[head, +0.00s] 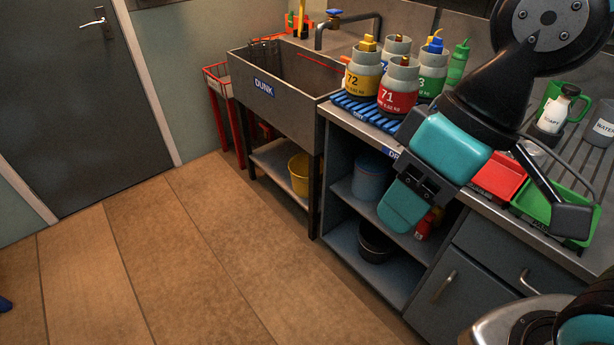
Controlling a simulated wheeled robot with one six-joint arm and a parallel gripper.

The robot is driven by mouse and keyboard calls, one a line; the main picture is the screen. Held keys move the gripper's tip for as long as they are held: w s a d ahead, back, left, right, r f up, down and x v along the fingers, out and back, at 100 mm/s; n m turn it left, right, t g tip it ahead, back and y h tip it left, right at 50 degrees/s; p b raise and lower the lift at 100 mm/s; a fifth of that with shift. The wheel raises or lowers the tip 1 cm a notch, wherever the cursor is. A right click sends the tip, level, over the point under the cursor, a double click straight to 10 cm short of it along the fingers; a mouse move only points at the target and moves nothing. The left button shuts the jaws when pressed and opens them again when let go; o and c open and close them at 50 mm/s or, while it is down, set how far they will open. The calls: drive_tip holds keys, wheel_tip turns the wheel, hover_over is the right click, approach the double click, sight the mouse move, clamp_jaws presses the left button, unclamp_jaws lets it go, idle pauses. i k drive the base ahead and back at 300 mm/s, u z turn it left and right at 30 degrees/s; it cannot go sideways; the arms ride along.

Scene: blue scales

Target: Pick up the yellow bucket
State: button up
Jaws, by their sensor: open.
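The yellow bucket (299,175) stands on the low shelf under the sink, in the middle of the head view. Its right side is partly hidden by the sink's front leg. My gripper (487,212) is in front of the counter at the right, well to the right of the bucket and nearer to me. Its fingers are wide apart, with nothing seen between them.
The deep grey sink (283,114) stands above the bucket. The counter (360,124) holds numbered bottles on a blue rack and coloured trays. A blue bucket (371,180) and a black bucket (376,243) are on shelves below.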

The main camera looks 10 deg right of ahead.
sight(298, 164)
drive_tip(key=u, duration=0.75)
drive_tip(key=i, duration=1)
drive_tip(key=u, duration=0.55)
drive_tip(key=i, duration=0.7)
drive_tip(key=z, duration=0.8)
drive_tip(key=i, duration=0.8)
drive_tip(key=z, duration=0.75)
